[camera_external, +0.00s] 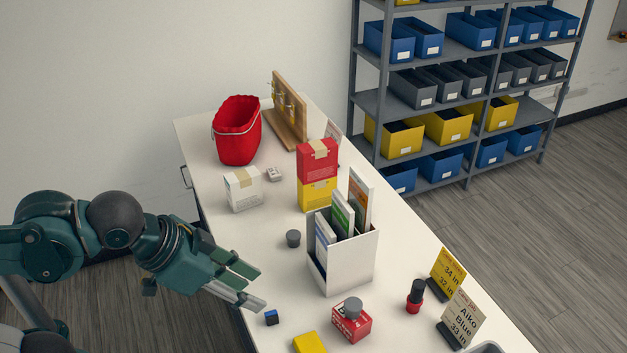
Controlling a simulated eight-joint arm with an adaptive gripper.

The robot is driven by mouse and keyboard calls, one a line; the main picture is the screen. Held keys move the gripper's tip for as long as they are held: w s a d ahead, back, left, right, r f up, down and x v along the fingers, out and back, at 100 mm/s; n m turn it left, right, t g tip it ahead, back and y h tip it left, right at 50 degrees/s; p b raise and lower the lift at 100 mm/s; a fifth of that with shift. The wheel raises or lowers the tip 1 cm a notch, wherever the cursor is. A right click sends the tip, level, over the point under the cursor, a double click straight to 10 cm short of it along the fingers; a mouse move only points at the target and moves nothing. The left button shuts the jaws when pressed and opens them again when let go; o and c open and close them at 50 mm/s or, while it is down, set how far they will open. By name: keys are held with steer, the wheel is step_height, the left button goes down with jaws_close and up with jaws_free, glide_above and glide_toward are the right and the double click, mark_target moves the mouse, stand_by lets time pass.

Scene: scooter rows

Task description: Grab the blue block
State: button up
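The small blue block (271,317) sits on the white table near its left edge, in the lower middle of the view. Its top face looks blue and its side looks dark. My gripper (251,287) reaches in from the left, above and just behind the block in the picture. Its two fingers are apart, with a gap between them and nothing visible in it. The fingertips appear close to the block but not around it. The exact height of the fingers above the table cannot be told.
A yellow block (309,342) and a red box (350,320) with a grey knob-like piece on top stand right of the blue block. A white file holder (343,262) with books stands behind, near a small grey cylinder (293,238). Sign cards (461,318) stand at right.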

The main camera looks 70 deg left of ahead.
steer(key=shift+o, duration=0.6)
steer(key=shift+w+f, duration=0.1)
steer(key=n+g+b, duration=0.2)
steer(key=n+g, duration=0.5)
steer(key=n, duration=1)
glide_above(272, 314)
steer(key=f, duration=2.1)
steer(key=shift+d+f, duration=0.1)
steer(key=shift+d, duration=0.15)
steer(key=shift+a+f, duration=0.25)
steer(key=shift+f, duration=0.35)
steer(key=shift+f, duration=1.3)
steer(key=shift+f, duration=0.1)
